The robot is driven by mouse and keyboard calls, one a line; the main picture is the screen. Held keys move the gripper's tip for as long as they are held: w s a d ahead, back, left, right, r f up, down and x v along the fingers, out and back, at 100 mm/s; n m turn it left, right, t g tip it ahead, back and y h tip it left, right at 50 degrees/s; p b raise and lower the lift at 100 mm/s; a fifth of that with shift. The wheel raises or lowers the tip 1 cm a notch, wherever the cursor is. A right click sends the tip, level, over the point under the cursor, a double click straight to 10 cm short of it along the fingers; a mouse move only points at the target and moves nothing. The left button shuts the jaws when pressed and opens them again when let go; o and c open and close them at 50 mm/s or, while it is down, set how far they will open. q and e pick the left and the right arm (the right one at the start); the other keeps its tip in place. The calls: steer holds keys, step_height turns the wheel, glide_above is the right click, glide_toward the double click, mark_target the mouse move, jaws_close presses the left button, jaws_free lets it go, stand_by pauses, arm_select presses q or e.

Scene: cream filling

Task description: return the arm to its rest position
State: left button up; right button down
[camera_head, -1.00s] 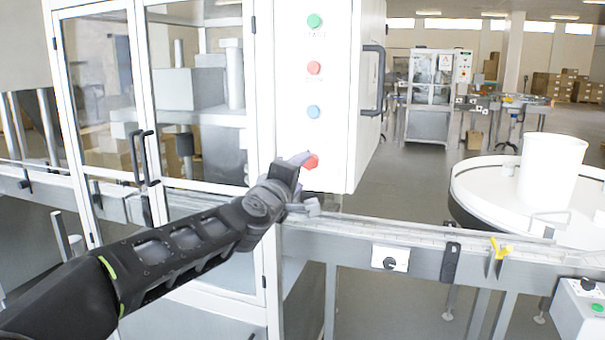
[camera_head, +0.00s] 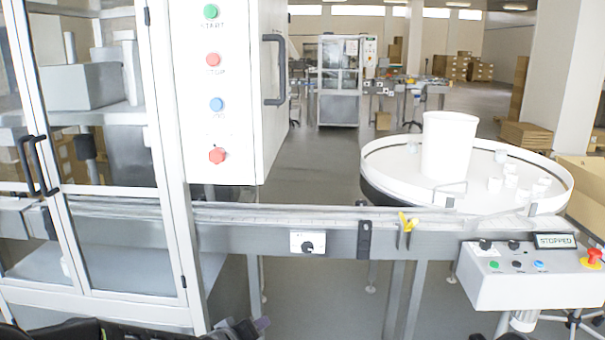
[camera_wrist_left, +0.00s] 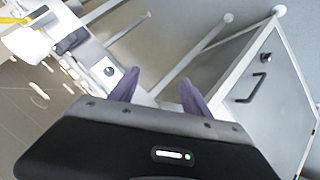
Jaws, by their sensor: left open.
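My left arm (camera_head: 70,329) lies low along the bottom edge of the head view, mostly cut off by the frame. My left gripper (camera_head: 248,328) shows there only as grey fingertips below the conveyor. In the left wrist view my left gripper (camera_wrist_left: 160,80) is open, with two purple-grey fingers apart and nothing between them. It is clear of the white control cabinet (camera_head: 240,120) and its red lower button (camera_head: 217,156). My right gripper is in neither view.
The conveyor (camera_head: 290,232) crosses in front, with a dark knob (camera_head: 307,247) on it. A round white table (camera_head: 385,165) with a white bucket (camera_head: 447,145) stands to the right. A control box (camera_head: 530,275) reads STOPPED. A glass-doored machine (camera_head: 95,255) is at left.

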arm_select(q)
steer(key=s+d+f+m+g, duration=0.3)
steer(key=s+f+g, duration=0.2)
steer(key=s+f, duration=1.1)
steer(key=s+d+f+g+p, duration=0.1)
steer(key=s+f, duration=0.4)
steer(key=s, duration=0.5)
steer(key=s+d+f+g+h+p, duration=0.1)
steer(key=s+f+g, duration=0.3)
steer(key=s, duration=0.6)
step_height(320, 180, down, 2)
steer(key=shift+f+m, duration=0.2)
steer(key=shift+m, duration=0.1)
